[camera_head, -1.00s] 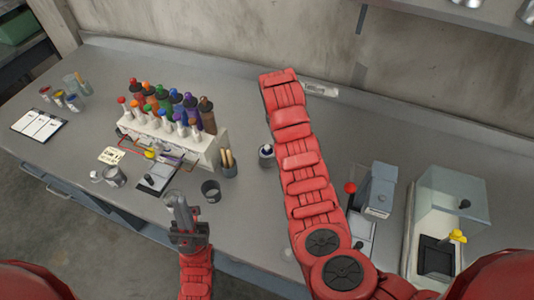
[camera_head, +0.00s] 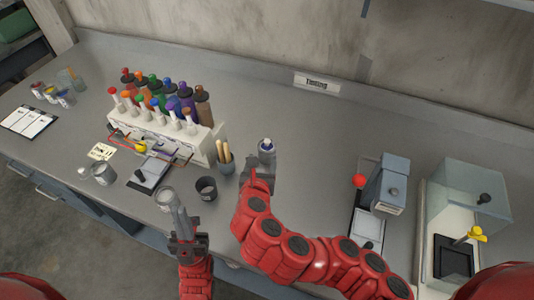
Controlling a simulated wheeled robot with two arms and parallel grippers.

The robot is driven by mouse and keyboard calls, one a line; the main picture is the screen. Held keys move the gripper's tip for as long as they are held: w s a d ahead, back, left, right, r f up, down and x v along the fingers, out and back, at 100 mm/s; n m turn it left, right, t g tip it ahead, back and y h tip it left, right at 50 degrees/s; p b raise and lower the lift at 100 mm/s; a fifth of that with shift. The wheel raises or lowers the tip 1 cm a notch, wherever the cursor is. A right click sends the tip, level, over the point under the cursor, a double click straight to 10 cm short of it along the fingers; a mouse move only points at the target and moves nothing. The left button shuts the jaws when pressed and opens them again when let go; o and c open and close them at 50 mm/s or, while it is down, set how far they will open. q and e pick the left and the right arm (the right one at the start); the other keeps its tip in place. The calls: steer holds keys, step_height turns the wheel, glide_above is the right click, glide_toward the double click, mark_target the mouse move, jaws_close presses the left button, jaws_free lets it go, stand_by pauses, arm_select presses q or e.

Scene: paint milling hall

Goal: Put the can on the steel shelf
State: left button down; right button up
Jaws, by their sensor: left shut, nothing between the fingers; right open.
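A small grey can with a blue-and-white top (camera_head: 267,147) stands upright on the bench, right of the brush cup. My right gripper (camera_head: 262,168) is open at the near side of this can; I cannot tell whether the fingers touch or straddle it. My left gripper (camera_head: 180,222) is shut and empty at the bench's front edge, close to a clear glass (camera_head: 166,199). Another small metal can (camera_head: 103,174) stands at the left near the front edge. Only a sliver of a wall shelf's edge (camera_head: 512,4) shows at the top right.
A white rack (camera_head: 160,135) with colourful bottles stands left of centre. A brush cup (camera_head: 225,160) and a dark cup (camera_head: 207,188) sit in front. Machines (camera_head: 460,215) stand at the right. A "Tinting" sign (camera_head: 316,82) is at the back. The middle back is clear.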

mark_target(266, 143)
steer(key=p+x, duration=0.1)
steer(key=x, duration=0.7)
steer(key=shift+w+d+p, duration=0.15)
steer(key=shift+w+p, duration=0.2)
steer(key=shift+p+x, duration=0.55)
steer(key=shift+x, duration=2.8)
steer(key=shift+s+f, duration=0.1)
steer(key=shift+c, duration=0.3)
jaws_close()
steer(key=shift+s, duration=0.1)
